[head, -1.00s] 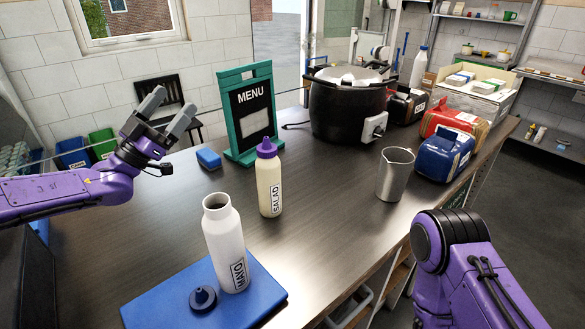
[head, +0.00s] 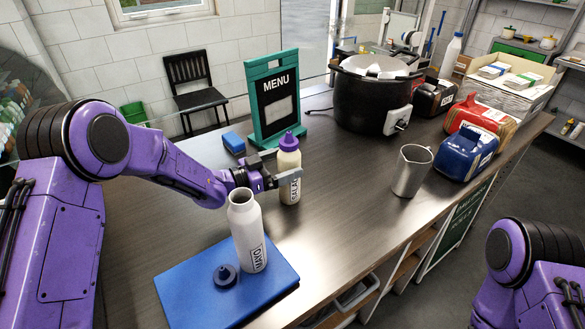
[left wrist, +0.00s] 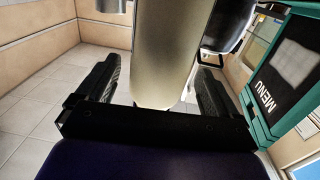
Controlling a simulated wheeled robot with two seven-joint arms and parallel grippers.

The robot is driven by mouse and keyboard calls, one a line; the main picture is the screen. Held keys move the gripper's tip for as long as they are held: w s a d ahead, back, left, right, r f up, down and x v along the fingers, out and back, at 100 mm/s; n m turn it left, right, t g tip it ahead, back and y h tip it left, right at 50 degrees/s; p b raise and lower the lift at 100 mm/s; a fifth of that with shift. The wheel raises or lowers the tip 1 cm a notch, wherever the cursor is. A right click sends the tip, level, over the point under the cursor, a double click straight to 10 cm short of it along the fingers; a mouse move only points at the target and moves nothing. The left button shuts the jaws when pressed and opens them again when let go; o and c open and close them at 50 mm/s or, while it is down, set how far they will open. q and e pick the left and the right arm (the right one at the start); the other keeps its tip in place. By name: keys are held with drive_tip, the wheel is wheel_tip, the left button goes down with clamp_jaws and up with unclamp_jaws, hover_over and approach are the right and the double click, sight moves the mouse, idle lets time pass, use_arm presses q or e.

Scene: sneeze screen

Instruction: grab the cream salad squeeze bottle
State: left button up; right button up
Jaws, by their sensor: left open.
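The cream salad squeeze bottle (head: 289,165) stands upright on the dark counter, with a purple cap and a SALAD label. My left gripper (head: 283,178) is at the bottle's body, with a finger on each side of it. In the left wrist view the bottle (left wrist: 160,55) fills the space between the two fingers of the left gripper (left wrist: 160,90), with visible gaps on both sides. The jaws are open around it. My right gripper is out of view; only my right arm shows at the lower right.
An open white MAYO bottle (head: 247,232) stands on a blue board (head: 180,298), close in front of my left gripper, beside its dark cap (head: 224,276). A green MENU stand (head: 255,115) and blue sponge (head: 233,143) are behind. A metal pitcher (head: 411,170) stands right.

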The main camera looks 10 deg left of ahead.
sight(296, 139)
use_arm(q)
drive_tip(key=x, duration=0.1)
drive_tip(key=p+x, duration=0.1)
drive_tip(key=x, duration=0.1)
drive_tip(key=shift+s+d+r, duration=0.1)
drive_tip(key=shift+r, duration=0.1)
drive_tip(key=shift+w+d+f, duration=0.15)
drive_tip(key=shift+w+d, duration=0.05)
drive_tip(key=shift+w, duration=0.1)
drive_tip(key=c, duration=1.2)
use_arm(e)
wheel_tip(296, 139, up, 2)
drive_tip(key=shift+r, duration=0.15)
use_arm(q)
drive_tip(key=shift+c, duration=0.2)
wheel_tip(296, 139, up, 9)
drive_tip(key=shift+r+b, duration=0.1)
drive_tip(key=shift+b, duration=1.15)
drive_tip(key=shift+r, duration=0.45)
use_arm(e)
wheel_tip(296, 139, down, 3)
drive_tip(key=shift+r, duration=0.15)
